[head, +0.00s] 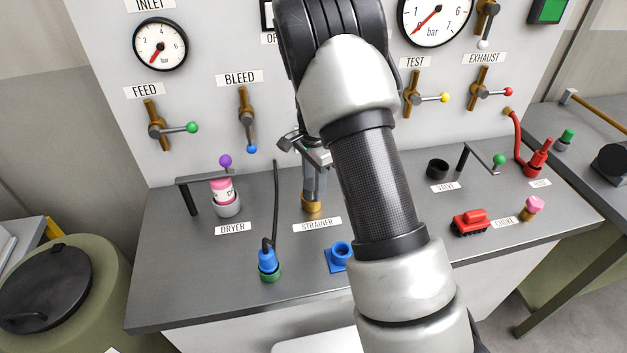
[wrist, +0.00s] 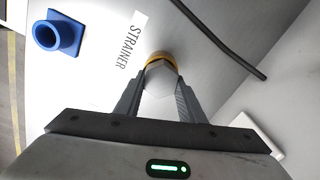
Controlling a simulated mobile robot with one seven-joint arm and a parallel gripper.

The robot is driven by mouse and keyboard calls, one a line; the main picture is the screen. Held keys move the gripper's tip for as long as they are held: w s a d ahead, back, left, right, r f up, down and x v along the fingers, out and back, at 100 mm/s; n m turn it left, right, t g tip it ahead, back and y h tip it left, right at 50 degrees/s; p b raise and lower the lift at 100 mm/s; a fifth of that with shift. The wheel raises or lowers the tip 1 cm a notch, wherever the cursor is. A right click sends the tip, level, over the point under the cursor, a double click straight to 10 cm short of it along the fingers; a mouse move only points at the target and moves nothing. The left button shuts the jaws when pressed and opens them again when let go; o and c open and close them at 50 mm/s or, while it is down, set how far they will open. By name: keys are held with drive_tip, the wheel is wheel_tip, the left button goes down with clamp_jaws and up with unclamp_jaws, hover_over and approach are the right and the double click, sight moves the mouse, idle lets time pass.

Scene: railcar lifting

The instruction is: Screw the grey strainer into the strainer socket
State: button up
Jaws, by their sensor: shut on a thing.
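My gripper (wrist: 160,92) is shut on the grey strainer (wrist: 161,84), with a finger on each side of it. The strainer stands upright at the brass strainer socket (head: 312,208), behind the STRAINER label (head: 317,224). The brass rim also shows around the strainer's far end in the wrist view (wrist: 160,56). I cannot tell how deep the strainer sits in the socket. In the head view my gripper (head: 314,180) points down over the socket, and my arm hides part of the bench to its right.
A blue holder (head: 339,256) stands in front of the socket. A black hose (head: 276,200) rises from a blue plug (head: 268,262) at the left. The pink dryer (head: 223,190) stands further left. The panel with levers stands close behind.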

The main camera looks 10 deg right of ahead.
drive_tip(key=m, duration=0.1)
drive_tip(key=m+p, duration=0.1)
drive_tip(key=m, duration=0.3)
drive_tip(key=shift+w+a+r+p, duration=0.25)
drive_tip(key=shift+a+p, duration=0.05)
drive_tip(key=shift+o, duration=0.2)
drive_tip(key=shift+f+m, duration=0.1)
drive_tip(key=shift+m, duration=0.9)
drive_tip(key=o, duration=0.7)
drive_tip(key=shift+a, duration=0.1)
drive_tip(key=shift+o, duration=0.8)
drive_tip(key=shift+w+f, duration=0.1)
drive_tip(key=shift+w, duration=0.1)
drive_tip(key=shift+s, duration=0.1)
